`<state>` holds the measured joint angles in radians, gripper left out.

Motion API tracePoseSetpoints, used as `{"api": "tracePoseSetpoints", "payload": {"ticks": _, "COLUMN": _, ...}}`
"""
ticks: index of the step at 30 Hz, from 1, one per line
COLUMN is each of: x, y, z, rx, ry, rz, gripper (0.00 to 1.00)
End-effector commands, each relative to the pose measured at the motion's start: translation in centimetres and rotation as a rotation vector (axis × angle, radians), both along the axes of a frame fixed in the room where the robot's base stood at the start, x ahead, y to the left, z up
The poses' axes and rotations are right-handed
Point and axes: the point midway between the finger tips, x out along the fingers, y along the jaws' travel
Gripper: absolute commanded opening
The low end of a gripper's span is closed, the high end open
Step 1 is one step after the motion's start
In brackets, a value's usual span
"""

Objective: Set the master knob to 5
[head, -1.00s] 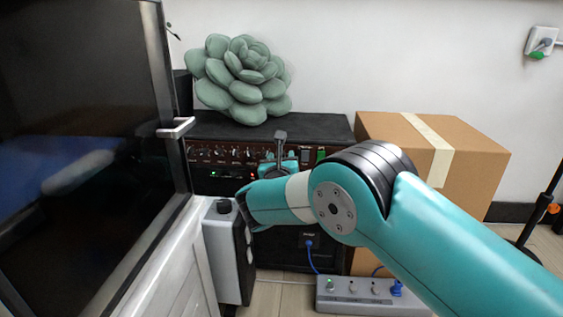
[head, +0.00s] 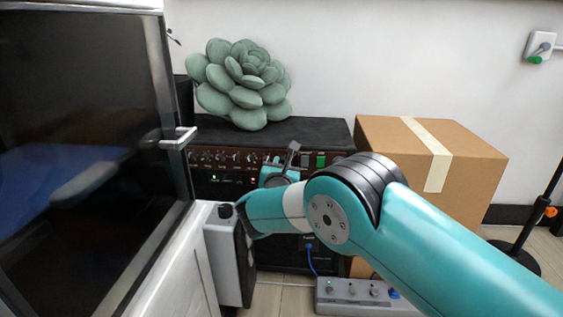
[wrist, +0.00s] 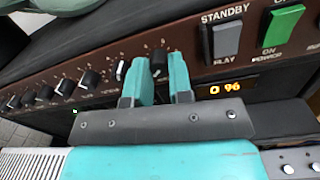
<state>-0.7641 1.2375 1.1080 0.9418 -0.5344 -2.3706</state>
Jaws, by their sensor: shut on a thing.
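The amplifier (head: 310,131) stands against the wall, with a row of black knobs on its brown front panel (wrist: 185,45). In the wrist view my gripper (wrist: 163,78) has its two teal fingers on either side of a black knob (wrist: 158,60), the one nearest the STANDBY switch, and is shut on it. The knob's name and pointer cannot be read clearly. In the head view my gripper (head: 284,168) is at the panel, and my arm hides part of the front.
A green plush succulent (head: 240,85) sits on the amplifier. A cardboard box (head: 470,175) stands to its right. A dark door (head: 85,130) with a handle is close on the left, beside a grey case (head: 222,262). A power strip (head: 350,292) lies on the floor.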

Motion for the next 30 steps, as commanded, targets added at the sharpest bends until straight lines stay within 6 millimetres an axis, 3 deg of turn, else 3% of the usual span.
{"api": "tracePoseSetpoints", "payload": {"ticks": 30, "x": -0.07, "y": 0.23, "z": -0.11, "rx": 0.964, "ry": -0.031, "rz": -0.001, "gripper": 0.0}}
